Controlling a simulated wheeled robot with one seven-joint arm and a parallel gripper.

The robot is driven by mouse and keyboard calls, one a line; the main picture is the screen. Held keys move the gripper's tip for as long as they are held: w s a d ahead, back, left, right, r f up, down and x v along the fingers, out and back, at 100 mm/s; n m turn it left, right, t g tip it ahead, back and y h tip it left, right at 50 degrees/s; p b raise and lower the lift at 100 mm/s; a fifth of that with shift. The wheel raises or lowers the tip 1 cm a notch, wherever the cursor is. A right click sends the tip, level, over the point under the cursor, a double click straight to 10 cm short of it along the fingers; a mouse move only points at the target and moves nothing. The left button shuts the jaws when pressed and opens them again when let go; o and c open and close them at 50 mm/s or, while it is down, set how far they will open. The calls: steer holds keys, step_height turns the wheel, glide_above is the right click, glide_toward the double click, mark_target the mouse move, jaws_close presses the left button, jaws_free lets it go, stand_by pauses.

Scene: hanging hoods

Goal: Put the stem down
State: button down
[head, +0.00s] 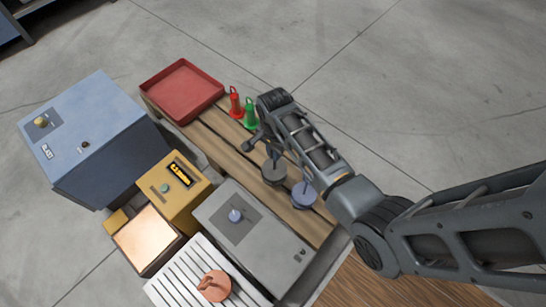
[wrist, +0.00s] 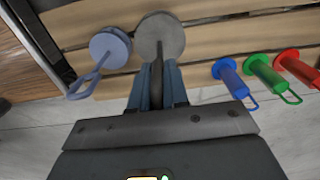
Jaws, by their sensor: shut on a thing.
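The dark grey stem (wrist: 157,76) stands between the two blue fingers of my gripper (wrist: 158,68), which is shut on it. A round grey disc (wrist: 160,36) is at the stem's far end; in the head view the disc (head: 274,173) is over the slatted wooden bench (head: 213,147). I cannot tell whether it touches the wood. In the head view my gripper (head: 270,150) is partly hidden by my arm. A blue-grey disc with a loop handle (wrist: 109,45) is beside it; it also shows in the head view (head: 304,194).
Blue (wrist: 230,78), green (wrist: 268,74) and red (wrist: 298,66) looped plugs stand in a row. A red tray (head: 182,90) is at the bench's far end. A grey box (head: 270,245), a yellow box (head: 172,205) and a blue cabinet (head: 85,125) stand nearby.

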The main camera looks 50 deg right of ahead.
steer(key=shift+w+d+f+b, duration=0.4)
steer(key=shift+w+d+f, duration=0.4)
steer(key=shift+w, duration=0.1)
step_height(320, 180, down, 4)
steer(key=shift+b, duration=1.15)
steer(key=shift+r, duration=0.1)
steer(key=c, duration=1.6)
jaws_free()
steer(key=shift+f, duration=0.2)
steer(key=o, duration=0.5)
steer(key=shift+r, duration=0.1)
